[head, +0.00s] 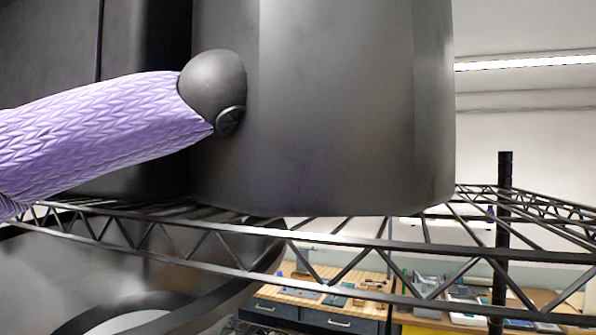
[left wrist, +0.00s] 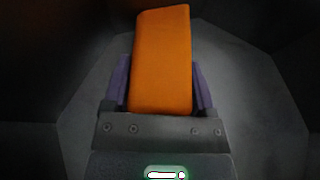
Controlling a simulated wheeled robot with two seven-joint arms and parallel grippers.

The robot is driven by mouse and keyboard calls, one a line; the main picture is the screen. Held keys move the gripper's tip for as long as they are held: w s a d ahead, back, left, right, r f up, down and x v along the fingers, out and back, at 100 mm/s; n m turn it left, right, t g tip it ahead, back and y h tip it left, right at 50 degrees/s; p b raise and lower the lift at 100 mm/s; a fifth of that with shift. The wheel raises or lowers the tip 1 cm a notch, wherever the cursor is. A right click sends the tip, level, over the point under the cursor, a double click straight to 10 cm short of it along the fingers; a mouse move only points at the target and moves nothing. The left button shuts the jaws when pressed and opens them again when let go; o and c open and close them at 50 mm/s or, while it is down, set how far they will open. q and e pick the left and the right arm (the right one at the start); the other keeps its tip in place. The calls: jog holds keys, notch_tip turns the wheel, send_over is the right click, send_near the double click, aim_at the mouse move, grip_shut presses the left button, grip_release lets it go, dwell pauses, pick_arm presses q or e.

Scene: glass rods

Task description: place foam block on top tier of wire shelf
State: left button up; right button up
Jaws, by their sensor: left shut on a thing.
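The orange foam block (left wrist: 161,62) stands between the purple fingers of my left gripper (left wrist: 161,88) in the left wrist view. The gripper is shut on its lower part, and the block's far end sticks out beyond the fingertips. The wire shelf shows in the head view, with its black top tier (head: 345,272) crossing the lower half. I cannot make out the block or my left gripper in the head view. My right gripper is in neither view.
A large dark rounded body (head: 330,110) fills much of the head view at the top tier and hides part of it. A black post (head: 503,240) rises at the right. Wooden-topped benches (head: 330,287) are beyond, below the tier. The tier's right part looks clear.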

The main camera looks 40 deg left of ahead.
pick_arm(q)
jog(key=o, duration=1.2)
jog(key=shift+w+f, duration=0.15)
jog(key=shift+c, duration=0.2)
jog(key=shift+r, duration=0.25)
jog(key=b+v, duration=0.1)
jog(key=v, duration=1.1)
jog(key=shift+d, duration=0.1)
jog(key=shift+f, duration=0.1)
